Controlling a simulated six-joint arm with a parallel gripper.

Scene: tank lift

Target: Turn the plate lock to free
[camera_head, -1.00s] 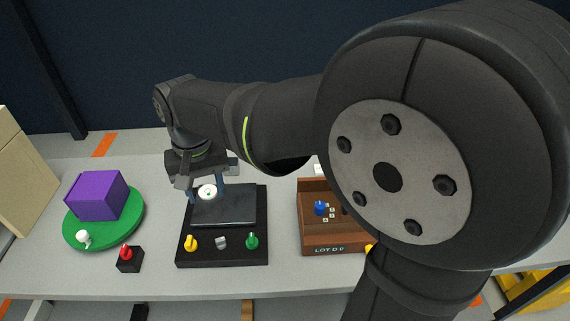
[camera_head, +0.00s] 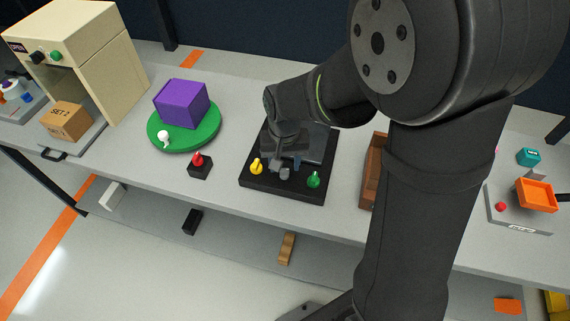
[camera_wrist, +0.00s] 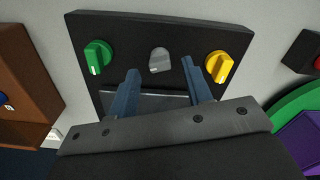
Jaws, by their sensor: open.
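A black panel box (camera_head: 285,193) carries a yellow knob (camera_head: 256,166), a small grey knob (camera_head: 285,173) and a green knob (camera_head: 313,180) along its front. A dark plate (camera_head: 319,141) lies behind them, partly covered by my arm. No readable label shows which knob is the plate lock. My gripper (camera_wrist: 160,72) is open and empty, pointing down at the panel. In the wrist view the grey knob (camera_wrist: 159,61) lies between and just beyond the fingertips, with the green knob (camera_wrist: 97,57) and yellow knob (camera_wrist: 218,66) outside them. I cannot tell the fingertip height.
A red knob on a black block (camera_head: 200,168) and a green turntable (camera_head: 158,140) with a purple box (camera_head: 181,103) stand left of the panel. A brown wooden box (camera_head: 371,172) stands close on the right, partly behind my arm. Bare table lies in front of the panel.

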